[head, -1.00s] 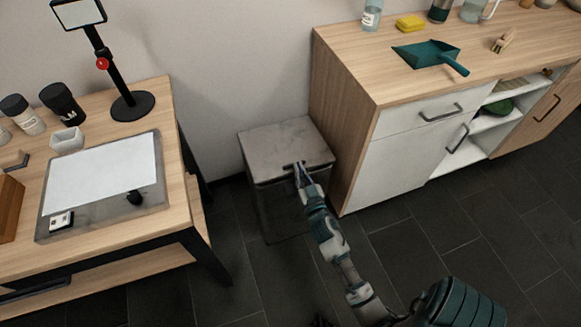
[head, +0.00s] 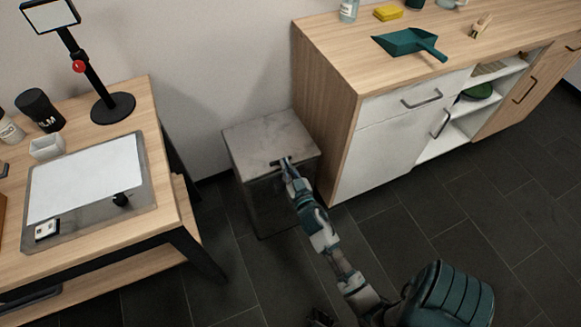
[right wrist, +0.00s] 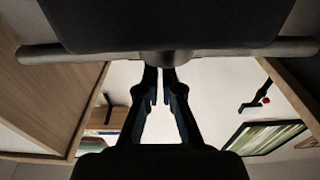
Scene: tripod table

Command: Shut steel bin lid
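The steel bin (head: 262,207) stands on the floor between the table and the wooden cabinet. Its grey square lid (head: 265,141) lies flat over the top in the head view; I cannot tell whether a thin gap stays under its front edge. My right gripper (head: 284,164) is at the lid's front edge, by a small dark handle piece. Its tips overlap that edge in the picture, so contact is unclear. In the right wrist view the fingers (right wrist: 160,80) come nearly together with nothing visible between them, below a dark panel with a grey bar (right wrist: 230,47).
The cabinet (head: 325,120) stands close on the bin's right, with a teal dustpan (head: 408,42) on top. The table (head: 170,205) with a grey board and a black stand (head: 112,107) is on the left. Dark tiled floor (head: 430,240) is open in front.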

